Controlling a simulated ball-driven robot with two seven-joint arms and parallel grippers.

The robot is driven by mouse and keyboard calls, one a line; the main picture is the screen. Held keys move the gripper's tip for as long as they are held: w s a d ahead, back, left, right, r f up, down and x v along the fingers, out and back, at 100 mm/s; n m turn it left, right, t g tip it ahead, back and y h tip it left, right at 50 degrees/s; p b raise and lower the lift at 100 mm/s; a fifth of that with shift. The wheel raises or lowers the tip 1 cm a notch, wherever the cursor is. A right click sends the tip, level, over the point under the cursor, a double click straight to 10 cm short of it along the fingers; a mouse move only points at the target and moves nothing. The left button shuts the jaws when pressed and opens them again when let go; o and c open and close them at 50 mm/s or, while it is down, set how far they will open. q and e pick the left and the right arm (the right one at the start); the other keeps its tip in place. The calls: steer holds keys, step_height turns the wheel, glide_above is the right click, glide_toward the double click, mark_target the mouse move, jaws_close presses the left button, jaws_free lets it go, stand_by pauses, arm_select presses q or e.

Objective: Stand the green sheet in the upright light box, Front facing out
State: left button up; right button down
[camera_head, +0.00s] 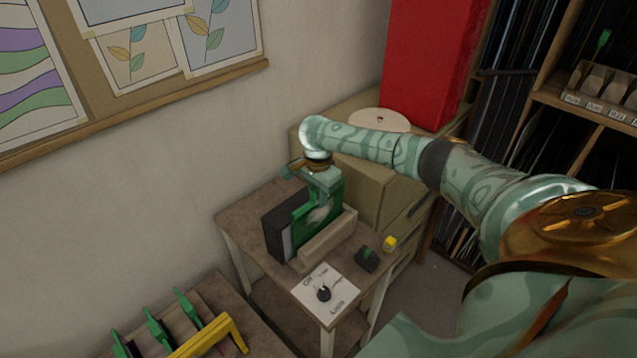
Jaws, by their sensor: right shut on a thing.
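My right gripper (322,181) points down and is shut on the top edge of the green sheet (320,213). The sheet stands about upright, with a pale mark on its face. It is between the dark upright light box (272,231) and a wooden ledge (329,238) on the small table. A pale strip of the box's face shows left of the sheet. The sheet's lower edge is hidden behind the ledge, so I cannot tell if it is seated. I cannot read any Front label. My left gripper is not in view.
A white switch plate (337,298) with a black knob lies at the table's front. A dark block with a green top (367,260) and a yellow block (390,243) sit to its right. A rack with green-handled pieces (160,329) and a yellow handle (209,337) is lower left.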

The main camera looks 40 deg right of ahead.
steer(key=shift+s+f, duration=0.1)
steer(key=shift+f, duration=0.4)
